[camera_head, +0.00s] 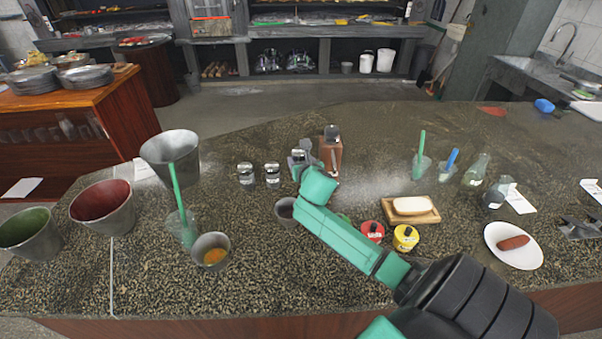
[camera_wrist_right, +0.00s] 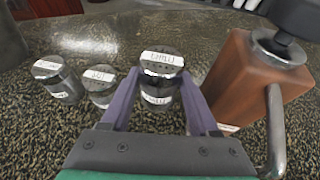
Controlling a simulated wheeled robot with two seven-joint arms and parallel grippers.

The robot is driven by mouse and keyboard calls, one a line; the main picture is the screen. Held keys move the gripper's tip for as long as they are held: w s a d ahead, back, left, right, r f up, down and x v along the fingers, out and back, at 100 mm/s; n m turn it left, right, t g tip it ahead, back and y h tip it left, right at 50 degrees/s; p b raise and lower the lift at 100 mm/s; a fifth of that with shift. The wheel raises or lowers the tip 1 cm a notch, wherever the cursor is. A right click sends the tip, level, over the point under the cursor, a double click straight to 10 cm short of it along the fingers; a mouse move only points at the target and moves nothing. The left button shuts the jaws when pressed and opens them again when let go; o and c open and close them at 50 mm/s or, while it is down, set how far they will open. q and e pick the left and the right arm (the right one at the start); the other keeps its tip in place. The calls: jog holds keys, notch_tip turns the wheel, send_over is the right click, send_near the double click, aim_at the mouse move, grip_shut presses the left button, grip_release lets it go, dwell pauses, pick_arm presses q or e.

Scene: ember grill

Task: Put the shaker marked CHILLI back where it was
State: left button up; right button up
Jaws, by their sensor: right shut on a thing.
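The shaker marked CHILLI (camera_wrist_right: 160,75) is a small glass shaker with a metal lid and white labels; the lid label looks like CHILLI. It is between the purple fingers of my right gripper (camera_wrist_right: 158,108), which is shut on it. In the head view the shaker (camera_head: 297,157) is partly hidden by my right gripper (camera_head: 302,166). I cannot tell whether its base touches the counter. Two similar shakers stand to its left in the head view, the far-left one (camera_head: 246,174) and the nearer one (camera_head: 272,174). My left gripper is not in view.
A brown wooden grinder (camera_wrist_right: 248,80) with a metal crank stands close to the right of the held shaker. The speckled counter (camera_head: 225,140) is clear behind the shakers.

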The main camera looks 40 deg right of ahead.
notch_tip(320, 180, down, 5)
jog(key=shift+a+r+b, duration=0.1)
jog(key=shift+r+b, duration=0.1)
jog(key=shift+b, duration=0.15)
jog(key=shift+a+f, duration=0.1)
jog(key=shift+f, duration=0.15)
jog(key=o, duration=1.2)
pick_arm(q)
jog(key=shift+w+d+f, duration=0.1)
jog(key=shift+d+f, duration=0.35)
pick_arm(e)
jog(key=shift+o, duration=0.2)
jog(key=shift+r, duration=0.2)
jog(key=v, duration=1.2)
